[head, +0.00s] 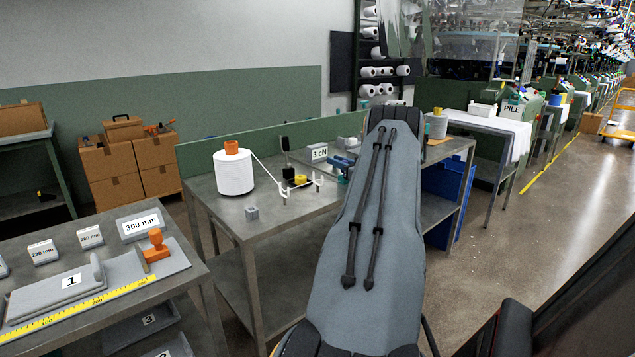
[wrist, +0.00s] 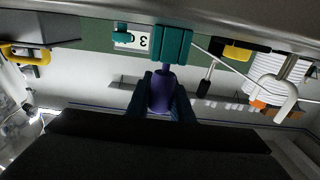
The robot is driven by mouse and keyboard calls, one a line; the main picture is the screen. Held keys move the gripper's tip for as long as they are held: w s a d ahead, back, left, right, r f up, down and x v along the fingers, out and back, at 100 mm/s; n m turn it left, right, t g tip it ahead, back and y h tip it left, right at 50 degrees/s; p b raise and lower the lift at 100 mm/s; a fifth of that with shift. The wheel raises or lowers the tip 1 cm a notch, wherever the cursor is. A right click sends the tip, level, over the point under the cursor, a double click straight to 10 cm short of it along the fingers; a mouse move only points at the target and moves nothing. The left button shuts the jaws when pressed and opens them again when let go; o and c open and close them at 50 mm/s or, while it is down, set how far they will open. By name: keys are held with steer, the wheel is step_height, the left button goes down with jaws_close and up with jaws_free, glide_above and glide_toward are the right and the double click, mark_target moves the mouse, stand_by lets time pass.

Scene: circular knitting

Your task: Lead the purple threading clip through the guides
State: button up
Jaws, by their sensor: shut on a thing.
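In the wrist view, which is upside down, my gripper (wrist: 163,88) is shut on the purple threading clip (wrist: 161,93), between two dark blue fingers. The clip's narrow tip points at a teal block (wrist: 171,44) and overlaps it in the picture; I cannot tell whether it is inside or just in front. A white yarn (wrist: 225,65) runs from near the block to a white hook guide (wrist: 287,97). In the head view the yarn comes off a white cone (head: 233,173) to white guides (head: 318,184) on the bench. My arm hides the clip there.
A yellow part (head: 300,180) and a black post (head: 286,142) stand near the guides. A grey cube (head: 252,213) lies at the bench (head: 275,222) front. A gauge table (head: 190,278) stands at left.

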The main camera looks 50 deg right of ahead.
steer(key=shift+f, duration=0.25)
stand_by(0.5)
steer(key=o, duration=1)
steer(key=b+v, duration=0.1)
steer(key=v, duration=0.6)
steer(key=shift+s, duration=0.4)
